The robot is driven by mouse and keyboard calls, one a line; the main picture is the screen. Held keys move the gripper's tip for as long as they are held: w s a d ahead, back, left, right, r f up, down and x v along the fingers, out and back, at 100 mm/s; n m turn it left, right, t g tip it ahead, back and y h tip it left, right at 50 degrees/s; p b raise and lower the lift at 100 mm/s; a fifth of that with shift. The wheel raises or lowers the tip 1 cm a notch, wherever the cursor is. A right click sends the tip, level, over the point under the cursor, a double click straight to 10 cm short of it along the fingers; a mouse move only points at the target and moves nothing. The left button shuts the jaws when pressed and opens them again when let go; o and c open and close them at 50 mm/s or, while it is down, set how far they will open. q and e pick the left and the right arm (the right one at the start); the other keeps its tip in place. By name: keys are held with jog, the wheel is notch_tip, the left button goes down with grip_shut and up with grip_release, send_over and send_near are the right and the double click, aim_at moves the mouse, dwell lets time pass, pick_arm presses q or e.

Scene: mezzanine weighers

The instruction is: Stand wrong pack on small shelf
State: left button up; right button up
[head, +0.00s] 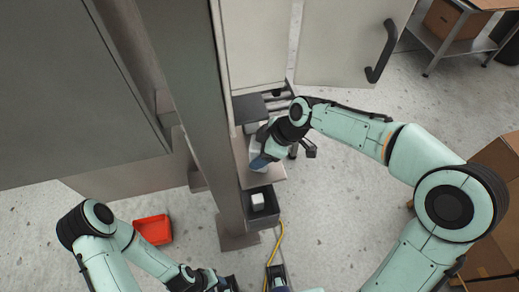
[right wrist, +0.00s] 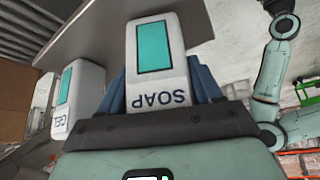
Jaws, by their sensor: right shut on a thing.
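My right gripper (head: 260,161) is shut on a white pack (right wrist: 157,55) with a teal panel and the word SOAP, upside down in the right wrist view. The blue fingers grip its sides. In the head view the pack (head: 257,148) is partly hidden by the gripper, over the small brownish shelf (head: 274,179) on the column. I cannot tell whether it touches the shelf. A second white pack, marked GEL (right wrist: 75,97), is left of the held pack in the right wrist view. My left gripper (head: 222,284) is at the bottom edge, its jaws unclear.
A dark open box (head: 270,215) below the shelf holds a small white block (head: 257,199). A dark flat unit (head: 248,108) is above the shelf. The thick column (head: 197,80) stands close on the left. A red tray (head: 153,229) and yellow cable (head: 276,243) are on the floor.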

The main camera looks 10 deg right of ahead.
jog(key=shift+f, duration=0.15)
jog(key=o, duration=1.3)
jog(key=shift+r, duration=0.2)
jog(key=shift+s+d+r, duration=0.1)
jog(key=shift+d+r, duration=0.1)
jog(key=shift+r, duration=0.1)
jog(key=s+d, duration=0.1)
jog(key=d, duration=0.2)
jog(key=s+d+b, duration=0.1)
jog(key=s+d, duration=0.1)
jog(key=d, duration=0.2)
jog(key=s+d, duration=0.1)
jog(key=d, duration=0.3)
jog(key=shift+s+d+r+b, duration=0.2)
jog(key=shift+b, duration=0.1)
